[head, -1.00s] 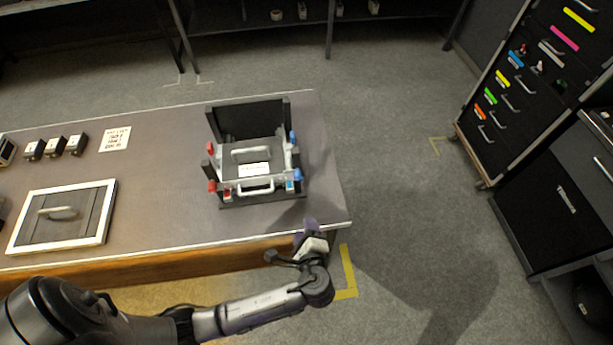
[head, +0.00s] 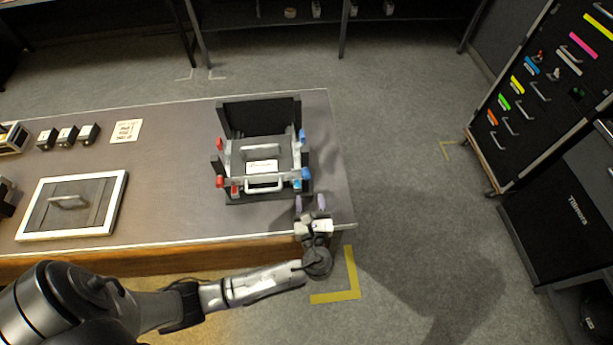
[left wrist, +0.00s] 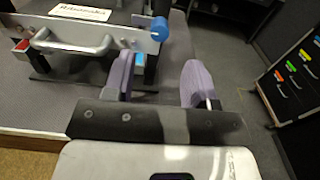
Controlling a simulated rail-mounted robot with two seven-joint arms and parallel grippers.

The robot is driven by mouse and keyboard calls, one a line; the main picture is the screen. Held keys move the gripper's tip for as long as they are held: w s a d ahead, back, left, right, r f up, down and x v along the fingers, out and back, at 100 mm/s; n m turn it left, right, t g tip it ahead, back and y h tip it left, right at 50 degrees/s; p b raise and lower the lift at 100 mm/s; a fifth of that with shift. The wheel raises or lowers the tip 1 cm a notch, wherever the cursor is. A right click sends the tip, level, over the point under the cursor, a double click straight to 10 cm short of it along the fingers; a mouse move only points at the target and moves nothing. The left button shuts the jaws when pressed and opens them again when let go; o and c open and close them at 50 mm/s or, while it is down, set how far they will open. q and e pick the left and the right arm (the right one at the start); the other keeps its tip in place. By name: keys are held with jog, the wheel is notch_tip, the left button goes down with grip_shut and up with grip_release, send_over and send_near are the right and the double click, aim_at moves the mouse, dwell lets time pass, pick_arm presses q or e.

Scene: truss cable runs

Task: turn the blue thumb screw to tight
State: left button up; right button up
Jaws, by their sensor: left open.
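A grey device (head: 262,160) with a handled front plate stands in a black frame near the right end of the bench. It carries blue thumb screws on its right side, one at the back (head: 301,135) and one at the front (head: 305,173), and red ones on its left (head: 219,181). In the left wrist view a blue thumb screw (left wrist: 159,29) sits on the plate's right end, beyond the fingertips. My left gripper (head: 310,204) is open, with purple fingers apart and nothing between them. It is just in front of the front blue screw, not touching it. My right gripper is not in view.
A white-framed panel with a handle (head: 122,190) lies on the bench at left. Small black blocks (head: 67,135) and a paper label (head: 126,131) lie behind it. A drawer cabinet (head: 520,110) stands at far right. The floor right of the bench is clear.

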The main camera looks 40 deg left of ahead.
aim_at(306, 177)
pick_arm(q)
jog(key=x, duration=0.8)
jog(key=shift+w+a, duration=0.1)
jog(key=c, duration=0.9)
